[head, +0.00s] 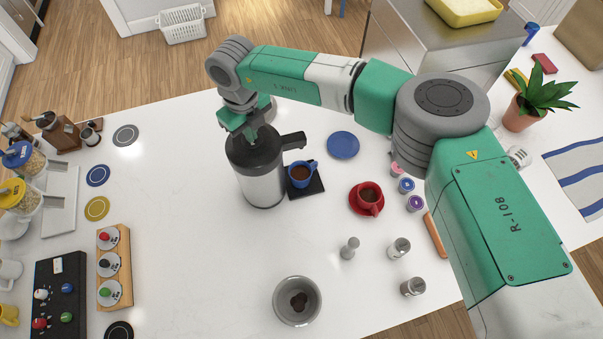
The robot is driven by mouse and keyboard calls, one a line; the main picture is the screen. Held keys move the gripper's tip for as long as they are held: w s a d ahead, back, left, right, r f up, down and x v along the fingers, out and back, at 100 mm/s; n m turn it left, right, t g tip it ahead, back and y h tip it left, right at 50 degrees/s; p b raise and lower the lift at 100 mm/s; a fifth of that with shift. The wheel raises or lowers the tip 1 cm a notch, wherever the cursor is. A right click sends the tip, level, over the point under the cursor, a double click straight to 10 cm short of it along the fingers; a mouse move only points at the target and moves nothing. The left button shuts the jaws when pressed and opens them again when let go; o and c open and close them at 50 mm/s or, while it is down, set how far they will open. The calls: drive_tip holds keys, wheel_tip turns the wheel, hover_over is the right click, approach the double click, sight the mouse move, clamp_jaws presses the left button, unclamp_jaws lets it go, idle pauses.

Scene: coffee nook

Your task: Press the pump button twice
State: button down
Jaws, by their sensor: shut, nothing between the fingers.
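A steel pump pot (261,179) with a black top stands upright on the white counter, left of centre. Its black spout points right. A blue cup (300,174) with dark liquid stands on a black square mat (311,189) just right of the pot. My gripper (262,128) is shut and empty, pointing down at the top of the pot. The pump button is hidden behind my gripper and the pot's top. I cannot tell whether the fingertips touch it.
A red cup on a saucer (356,205), a blue disc (343,145) and small metal shakers (399,248) stand to the right. A grey bowl (318,302) is in front. A wooden rack (127,285) is at the left. The counter left of the pot is clear.

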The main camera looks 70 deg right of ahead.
drive_tip(key=shift+r+p, duration=1.3)
drive_tip(key=shift+r, duration=0.25)
wheel_tip(320, 180, up, 6)
drive_tip(key=p, duration=0.4)
drive_tip(key=shift+p, duration=0.3)
